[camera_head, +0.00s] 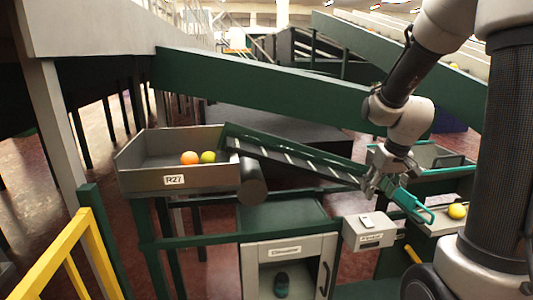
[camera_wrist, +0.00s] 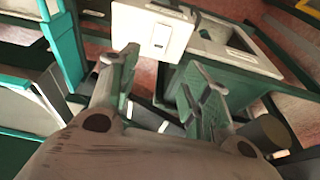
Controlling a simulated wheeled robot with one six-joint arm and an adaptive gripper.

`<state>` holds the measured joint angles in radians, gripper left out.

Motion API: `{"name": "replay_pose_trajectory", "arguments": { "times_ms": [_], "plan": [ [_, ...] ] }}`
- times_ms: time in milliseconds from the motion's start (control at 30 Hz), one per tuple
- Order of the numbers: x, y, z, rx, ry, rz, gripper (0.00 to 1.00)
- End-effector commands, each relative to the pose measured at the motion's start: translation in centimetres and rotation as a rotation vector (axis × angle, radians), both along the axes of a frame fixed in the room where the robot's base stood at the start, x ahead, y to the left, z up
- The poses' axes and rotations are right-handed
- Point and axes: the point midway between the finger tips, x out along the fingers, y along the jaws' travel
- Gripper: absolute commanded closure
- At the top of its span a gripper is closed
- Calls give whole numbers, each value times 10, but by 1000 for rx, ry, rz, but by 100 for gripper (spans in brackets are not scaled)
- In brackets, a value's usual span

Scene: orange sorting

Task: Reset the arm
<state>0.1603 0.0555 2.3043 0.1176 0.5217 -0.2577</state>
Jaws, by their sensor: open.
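My gripper (camera_head: 376,186) hangs at the end of my arm, at the lower end of the conveyor ramp in the head view. In the wrist view my gripper (camera_wrist: 160,95) has its two fingers spread apart with nothing between them. Past the fingers lie a grey box with a switch (camera_wrist: 152,32) and green framework. My arm comes down from the upper right of the head view.
A grey bin labelled R27 (camera_head: 140,180) holds an orange fruit (camera_head: 189,158) and a yellow-green one (camera_head: 208,157). A ramp (camera_head: 300,160) slopes from it toward my gripper. A yellow fruit (camera_head: 457,211) sits at right. A switch box (camera_head: 369,232) and yellow railing (camera_head: 75,255) stand nearby.

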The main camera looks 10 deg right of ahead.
Motion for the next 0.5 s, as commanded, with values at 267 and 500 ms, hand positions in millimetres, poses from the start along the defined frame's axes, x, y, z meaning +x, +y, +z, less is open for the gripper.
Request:
{"name": "replay_pose_trajectory", "arguments": {
  "times_ms": [267, 500],
  "plan": [
    [-83, 16, 16, 33, 178, -83, 52],
    [-155, 33, 68, 9, 142, -90, 52]
  ]
}}
